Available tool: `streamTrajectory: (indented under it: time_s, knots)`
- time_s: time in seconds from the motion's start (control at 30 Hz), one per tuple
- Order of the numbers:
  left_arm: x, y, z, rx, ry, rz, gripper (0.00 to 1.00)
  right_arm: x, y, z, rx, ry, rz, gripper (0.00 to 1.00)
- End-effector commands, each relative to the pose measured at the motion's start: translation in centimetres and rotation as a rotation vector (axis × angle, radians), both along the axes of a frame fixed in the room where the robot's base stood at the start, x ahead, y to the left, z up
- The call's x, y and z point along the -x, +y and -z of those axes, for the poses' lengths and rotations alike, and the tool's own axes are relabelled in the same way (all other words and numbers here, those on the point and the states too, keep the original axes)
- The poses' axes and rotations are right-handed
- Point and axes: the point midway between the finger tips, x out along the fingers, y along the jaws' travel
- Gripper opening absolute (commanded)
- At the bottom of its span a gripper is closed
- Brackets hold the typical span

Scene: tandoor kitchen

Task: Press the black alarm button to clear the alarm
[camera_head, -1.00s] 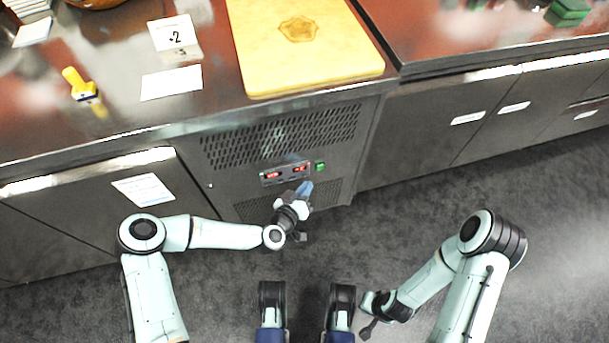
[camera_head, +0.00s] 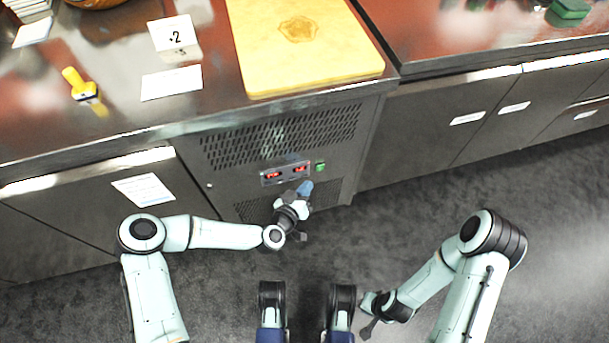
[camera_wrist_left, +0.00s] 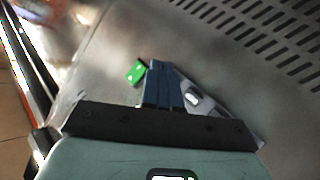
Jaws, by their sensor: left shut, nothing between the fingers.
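The control panel (camera_head: 286,173) is a grey strip with two red lit displays, set in the vented front of the refrigerated counter. The black alarm button is too small to make out in the head view. My left gripper (camera_head: 305,188) is shut and empty, its blue fingers just below the panel's right part; contact cannot be told. In the left wrist view the shut fingers (camera_wrist_left: 163,84) cover part of the panel (camera_wrist_left: 208,106). My right gripper (camera_head: 370,314) hangs low over the floor, away from the panel; its jaw opening is unclear.
A green switch (camera_head: 320,167) sits just right of the panel, and also shows beside the fingers in the left wrist view (camera_wrist_left: 135,72). Vent slots (camera_head: 285,135) lie above. A yellow cutting board (camera_head: 300,50) rests on the counter. The floor right of the unit is clear.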

Motion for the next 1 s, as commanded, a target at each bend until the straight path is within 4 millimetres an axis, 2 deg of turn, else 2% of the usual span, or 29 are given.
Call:
streamTrajectory:
  time_s: [1.0]
  knots:
    - [-1.0, 0.3, 0.0, 0.000, 0.000, 0.000, 0.00, 0.0, 0.0, 0.2, 0.000, 0.000, 0.000, 0.00]
